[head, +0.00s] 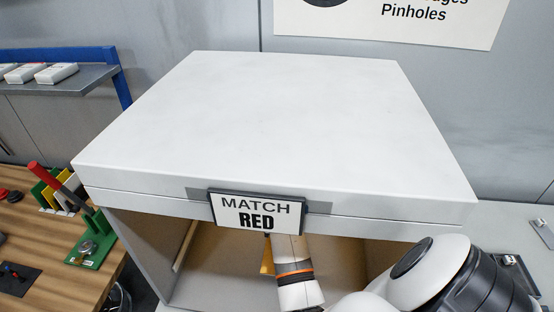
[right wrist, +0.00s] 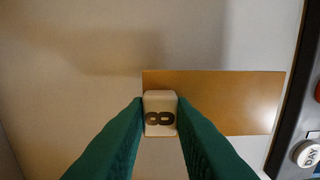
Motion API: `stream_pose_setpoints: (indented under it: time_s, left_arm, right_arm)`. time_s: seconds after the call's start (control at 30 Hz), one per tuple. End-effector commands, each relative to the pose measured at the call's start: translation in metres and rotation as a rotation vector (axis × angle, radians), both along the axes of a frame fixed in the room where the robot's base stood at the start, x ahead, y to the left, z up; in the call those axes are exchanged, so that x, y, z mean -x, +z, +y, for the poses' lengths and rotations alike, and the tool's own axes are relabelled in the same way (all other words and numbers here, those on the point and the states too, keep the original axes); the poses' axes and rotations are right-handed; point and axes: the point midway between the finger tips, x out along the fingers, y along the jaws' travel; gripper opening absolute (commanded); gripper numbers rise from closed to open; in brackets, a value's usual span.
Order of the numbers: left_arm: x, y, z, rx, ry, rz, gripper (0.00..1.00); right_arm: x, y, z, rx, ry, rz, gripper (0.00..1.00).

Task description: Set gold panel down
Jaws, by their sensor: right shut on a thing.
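The gold panel (right wrist: 235,100) is a flat rectangle in the right wrist view, extending to the right of a white tab (right wrist: 159,98) marked 8. My right gripper (right wrist: 160,106) has its dark green fingers shut on this tab, which appears to be the panel's handle. A pale surface lies behind the panel; I cannot tell whether they touch. In the head view, only a sliver of the panel (head: 267,261) shows inside the white cabinet, under the MATCH RED sign (head: 257,213). My right arm reaches in there, and the sign hides its fingertips. My left gripper is out of view.
The white cabinet (head: 250,120) has a wide top and an open front. A dark-edged unit with a white round button (right wrist: 307,155) stands right of the panel in the wrist view. A wooden table (head: 45,245) with coloured plates in a rack is at the left.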

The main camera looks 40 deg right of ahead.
Motion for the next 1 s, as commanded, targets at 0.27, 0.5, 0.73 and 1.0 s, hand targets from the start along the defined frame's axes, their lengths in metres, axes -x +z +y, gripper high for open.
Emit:
stream_pose_setpoints:
  time_s: [0.27, 0.5, 0.73, 1.0]
  left_arm:
    - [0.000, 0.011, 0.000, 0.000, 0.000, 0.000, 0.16]
    - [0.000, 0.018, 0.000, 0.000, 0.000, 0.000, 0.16]
    - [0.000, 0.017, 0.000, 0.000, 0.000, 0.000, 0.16]
    - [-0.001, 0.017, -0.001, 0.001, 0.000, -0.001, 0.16]
  right_arm:
    - [0.000, -0.033, 0.000, 0.000, 0.001, 0.001, 0.00]
    - [0.000, -0.065, 0.000, -0.001, 0.001, 0.002, 0.00]
    - [0.000, -0.068, 0.000, 0.000, 0.000, -0.001, 0.00]
    - [0.000, -0.073, 0.000, 0.000, 0.000, 0.000, 0.26]
